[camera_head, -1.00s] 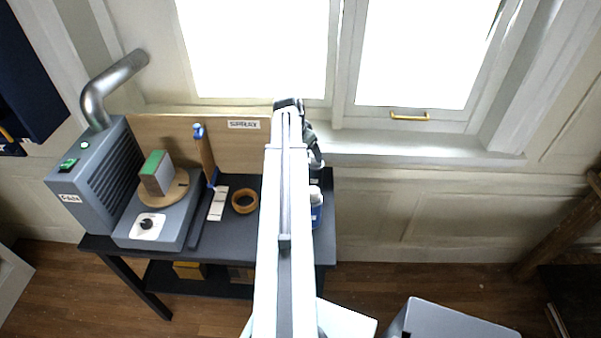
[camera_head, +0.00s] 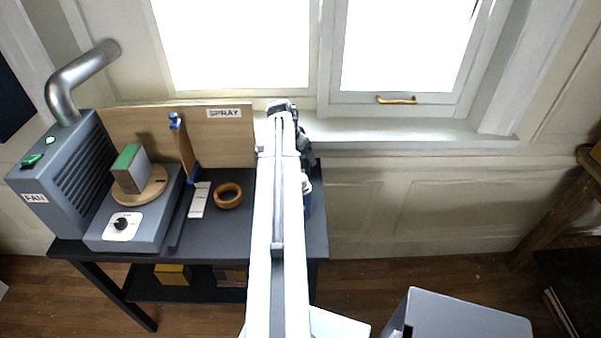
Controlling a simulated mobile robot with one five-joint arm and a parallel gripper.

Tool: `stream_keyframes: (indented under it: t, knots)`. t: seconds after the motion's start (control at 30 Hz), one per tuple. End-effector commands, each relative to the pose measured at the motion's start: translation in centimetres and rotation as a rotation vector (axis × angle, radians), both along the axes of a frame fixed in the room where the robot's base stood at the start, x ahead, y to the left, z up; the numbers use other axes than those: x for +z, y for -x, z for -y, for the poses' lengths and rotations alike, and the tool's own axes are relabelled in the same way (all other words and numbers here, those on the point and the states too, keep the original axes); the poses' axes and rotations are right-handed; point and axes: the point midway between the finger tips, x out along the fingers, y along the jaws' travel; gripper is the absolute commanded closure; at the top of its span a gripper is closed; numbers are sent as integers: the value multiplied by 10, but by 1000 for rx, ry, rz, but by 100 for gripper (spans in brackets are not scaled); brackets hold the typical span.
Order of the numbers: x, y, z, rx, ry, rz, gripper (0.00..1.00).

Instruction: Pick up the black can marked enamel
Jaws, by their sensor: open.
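I cannot make out a black can marked enamel; my arm hides part of the bench's right end. A blue can with a white top (camera_head: 307,195) shows partly beside my arm, on the right end of the dark bench (camera_head: 225,232). Its label cannot be read. My gripper (camera_head: 306,146) is at the far end of my arm, in front of the window sill and beyond the blue can in the picture. It shows as a dark, partly hidden shape with its jaws open. I see nothing held in it.
A grey fan box (camera_head: 62,172) with a duct, a turntable unit (camera_head: 125,232) with a block, a tape roll (camera_head: 228,196) and a white strip (camera_head: 199,200) fill the bench's left and middle. A board marked SPRAY (camera_head: 180,138) stands behind. A grey box (camera_head: 465,318) is at lower right.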

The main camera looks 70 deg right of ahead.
Motion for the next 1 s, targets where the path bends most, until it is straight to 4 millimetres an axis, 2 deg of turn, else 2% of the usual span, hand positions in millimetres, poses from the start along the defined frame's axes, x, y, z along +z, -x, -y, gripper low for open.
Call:
stream_keyframes:
  t: [0.03, 0.2, 0.27, 0.5, 0.53, 0.83, 1.0]
  knots:
    - [-6, 0, 2, 0, 0, 0, 16]
    - [-2, 0, 1, 1, 0, 1, 16]
    - [-2, 0, 1, 1, 0, 1, 30]
    - [-2, -1, 1, 2, 0, 0, 97]
    - [-2, -1, 1, 2, 0, 0, 100]
    - [1, -1, 1, 2, 1, 0, 100]
    - [18, -1, 1, 3, 1, -1, 100]
